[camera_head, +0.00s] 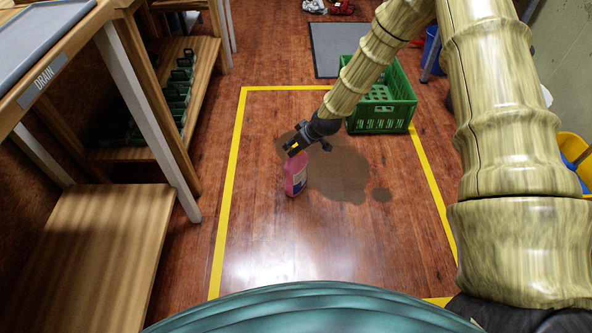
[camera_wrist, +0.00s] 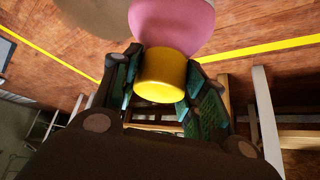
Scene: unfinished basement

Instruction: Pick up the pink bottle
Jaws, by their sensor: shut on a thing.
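The pink bottle (camera_head: 295,176) has a pale label and stands, or is held just above, the wooden floor inside the yellow-lined area. I cannot tell whether its base touches the floor. My gripper (camera_head: 296,146) comes in from the upper right and is at the bottle's top. In the wrist view, the gripper's fingers (camera_wrist: 160,85) are shut on the yellow cap (camera_wrist: 161,75), one on each side. The pink body (camera_wrist: 172,22) shows beyond the cap, and its far end is cut off by the frame.
A dark wet patch (camera_head: 340,175) spreads on the floor beside the bottle. A green crate (camera_head: 380,121) stands behind, to the right. A wooden bench (camera_head: 105,235) and shelves (camera_head: 200,75) line the left. A grey mat (camera_head: 335,48) lies farther back. Floor in front of the bottle is clear.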

